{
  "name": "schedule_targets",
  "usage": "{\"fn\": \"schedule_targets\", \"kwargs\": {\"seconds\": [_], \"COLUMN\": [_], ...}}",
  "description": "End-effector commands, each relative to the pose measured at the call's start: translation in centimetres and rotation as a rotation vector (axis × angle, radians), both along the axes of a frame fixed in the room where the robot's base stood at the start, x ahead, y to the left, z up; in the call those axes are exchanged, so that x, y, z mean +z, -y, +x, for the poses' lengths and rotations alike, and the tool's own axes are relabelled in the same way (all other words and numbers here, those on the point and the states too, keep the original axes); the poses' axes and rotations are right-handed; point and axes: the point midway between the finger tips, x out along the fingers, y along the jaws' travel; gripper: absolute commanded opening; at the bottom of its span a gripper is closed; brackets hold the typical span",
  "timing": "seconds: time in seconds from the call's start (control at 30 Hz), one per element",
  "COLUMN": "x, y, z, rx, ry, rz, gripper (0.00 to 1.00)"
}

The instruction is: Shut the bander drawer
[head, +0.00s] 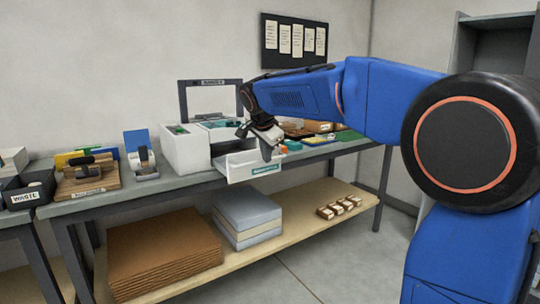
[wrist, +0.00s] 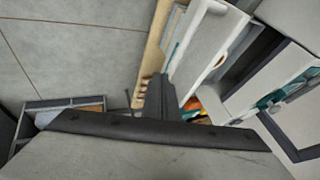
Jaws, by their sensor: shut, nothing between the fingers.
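The bander (head: 185,152) is a white box on the bench, with its framed lid (head: 181,100) standing up at the back. Its white drawer (head: 236,172) stands out from the front, with a teal label on its face. My gripper (head: 267,152) is shut and empty, pointing down at the drawer's front right; I cannot tell if it touches. In the wrist view, the dark fingers (wrist: 161,92) lie beside the pale drawer front (wrist: 198,50). The inside of the drawer is partly hidden by my gripper.
On the bench (head: 110,200), a tape dispenser (head: 143,162), a wooden board (head: 75,182) and a black waste bin (head: 28,190) stand to the left. Small coloured items lie right of the drawer. The lower shelf (head: 285,215) holds brown sheets (head: 165,250) and grey-blue stacks (head: 247,212). Floor in front is clear.

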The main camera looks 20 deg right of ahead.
Motion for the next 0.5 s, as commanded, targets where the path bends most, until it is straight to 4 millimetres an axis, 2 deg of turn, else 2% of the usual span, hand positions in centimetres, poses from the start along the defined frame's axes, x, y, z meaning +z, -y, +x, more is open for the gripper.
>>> {"fn": "schedule_targets", "kwargs": {"seconds": [0.5], "x": [-0.02], "y": [-0.19], "z": [0.53], "rx": [0.0], "ry": [0.0], "rz": [0.0], "gripper": [0.0]}}
